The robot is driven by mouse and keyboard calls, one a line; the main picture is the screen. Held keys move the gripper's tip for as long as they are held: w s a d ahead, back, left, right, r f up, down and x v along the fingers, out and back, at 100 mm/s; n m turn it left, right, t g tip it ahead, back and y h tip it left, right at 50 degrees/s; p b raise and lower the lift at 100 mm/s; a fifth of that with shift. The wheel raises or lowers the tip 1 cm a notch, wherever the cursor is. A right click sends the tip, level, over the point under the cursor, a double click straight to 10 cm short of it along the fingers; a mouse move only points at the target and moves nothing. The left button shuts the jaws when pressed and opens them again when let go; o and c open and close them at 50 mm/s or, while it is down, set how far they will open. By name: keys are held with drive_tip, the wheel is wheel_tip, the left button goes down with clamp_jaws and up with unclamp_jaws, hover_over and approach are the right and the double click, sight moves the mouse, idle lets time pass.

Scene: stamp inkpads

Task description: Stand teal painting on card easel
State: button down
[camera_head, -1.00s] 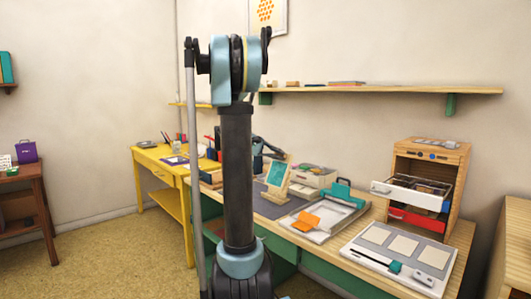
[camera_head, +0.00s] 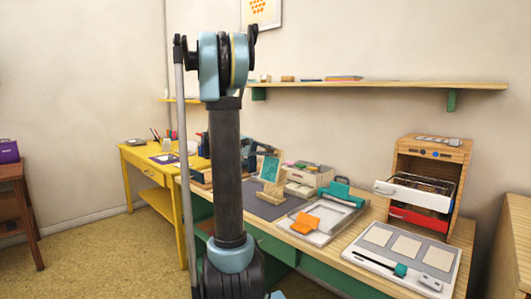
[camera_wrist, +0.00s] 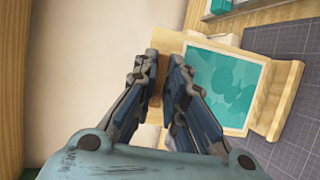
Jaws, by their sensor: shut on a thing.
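The teal painting (camera_wrist: 228,85), patterned with darker round shapes and edged in pale wood, is in the wrist view. In the head view, the painting (camera_head: 270,168) is upright, leaning slightly back, over the wooden card easel (camera_head: 270,197). My gripper (camera_wrist: 160,66) is shut on the painting's pale top edge. The easel's ledge (camera_wrist: 284,100) lies along the painting's far edge in the wrist view; I cannot tell whether the painting rests on it. My arm hides part of the desk, and the gripper is small in the head view.
The easel stands on a dark grid mat (camera_wrist: 305,130). A box of coloured pads (camera_head: 305,178) is close behind it. A yellow desk (camera_head: 150,160) is at left.

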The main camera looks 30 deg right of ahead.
sight(271, 165)
drive_tip(key=shift+w+d+f, duration=0.1)
drive_tip(key=shift+d+f, duration=0.25)
drive_tip(key=shift+f, duration=0.3)
drive_tip(key=shift+w+d+f, duration=0.1)
drive_tip(key=shift+d+f, duration=0.25)
drive_tip(key=shift+f, duration=0.25)
drive_tip(key=shift+w+d+f, duration=0.1)
drive_tip(key=shift+d+f, duration=0.25)
drive_tip(key=shift+f, duration=0.3)
drive_tip(key=shift+a+f, duration=0.15)
drive_tip(key=shift+f, duration=1.15)
drive_tip(key=shift+f, duration=0.4)
drive_tip(key=c, duration=1.6)
unclamp_jaws()
drive_tip(key=shift+s, duration=0.1)
drive_tip(key=shift+o, duration=0.2)
drive_tip(key=shift+a, duration=0.15)
drive_tip(key=v, duration=1.1)
drive_tip(key=shift+a+r, duration=0.15)
drive_tip(key=shift+a, duration=0.2)
